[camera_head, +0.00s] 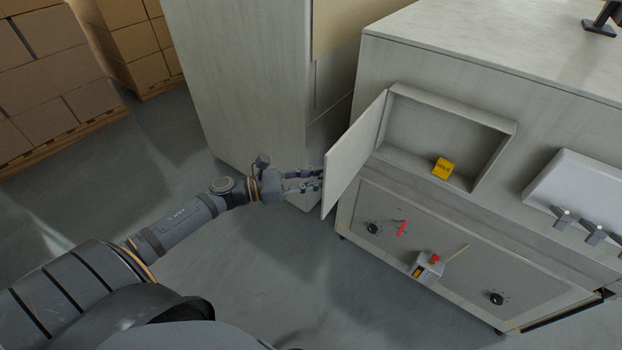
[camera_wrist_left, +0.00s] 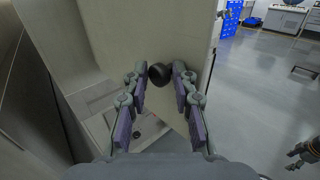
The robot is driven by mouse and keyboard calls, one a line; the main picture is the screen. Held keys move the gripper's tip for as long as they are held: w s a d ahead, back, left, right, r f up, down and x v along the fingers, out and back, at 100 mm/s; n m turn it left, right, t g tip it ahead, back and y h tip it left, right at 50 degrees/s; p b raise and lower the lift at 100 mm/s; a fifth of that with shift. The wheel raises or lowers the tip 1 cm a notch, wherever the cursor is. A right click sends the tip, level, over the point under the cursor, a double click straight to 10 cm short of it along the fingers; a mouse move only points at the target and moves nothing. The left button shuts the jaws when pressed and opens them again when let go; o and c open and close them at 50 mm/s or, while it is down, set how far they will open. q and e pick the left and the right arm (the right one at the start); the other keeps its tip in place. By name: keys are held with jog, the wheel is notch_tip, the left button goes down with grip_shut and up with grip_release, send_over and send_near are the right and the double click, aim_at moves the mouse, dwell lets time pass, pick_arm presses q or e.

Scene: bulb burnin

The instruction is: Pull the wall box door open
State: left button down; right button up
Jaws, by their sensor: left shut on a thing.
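The wall box (camera_head: 425,118) is a shallow grey recess in the front of the cabinet. Its door (camera_head: 352,155) is hinged on the left side and stands swung far out, so the inside shows. A yellow tag marked HOLD (camera_head: 443,167) is in the box near its bottom. My left gripper (camera_head: 318,180) is at the door's free edge. In the left wrist view the door (camera_wrist_left: 115,45) carries a round black knob (camera_wrist_left: 160,75), and the gripper (camera_wrist_left: 159,75) is shut on it. The knob is hidden in the head view. My right gripper (camera_wrist_left: 297,160) seems to show at the wrist view's right edge.
Below the box is a panel (camera_head: 450,235) with dark dials, a red lever and a small box with a red button (camera_head: 434,259). A tall pale cabinet (camera_head: 235,80) stands close behind my left gripper. Stacked cartons (camera_head: 45,70) are at the far left. The floor between is clear.

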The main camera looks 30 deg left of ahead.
pick_arm(q)
jog(key=shift+w+a+r, duration=0.4)
jog(key=shift+w+a, duration=0.05)
jog(key=c, duration=1.4)
grip_release()
jog(key=shift+d, duration=0.1)
jog(key=shift+c, duration=0.2)
jog(key=shift+o, duration=1.2)
jog(key=shift+w+d+f, duration=0.1)
jog(key=shift+w, duration=0.2)
jog(key=shift+o, duration=0.4)
jog(key=shift+w+d+f, duration=0.15)
jog(key=shift+w, duration=0.15)
jog(key=shift+s, duration=0.2)
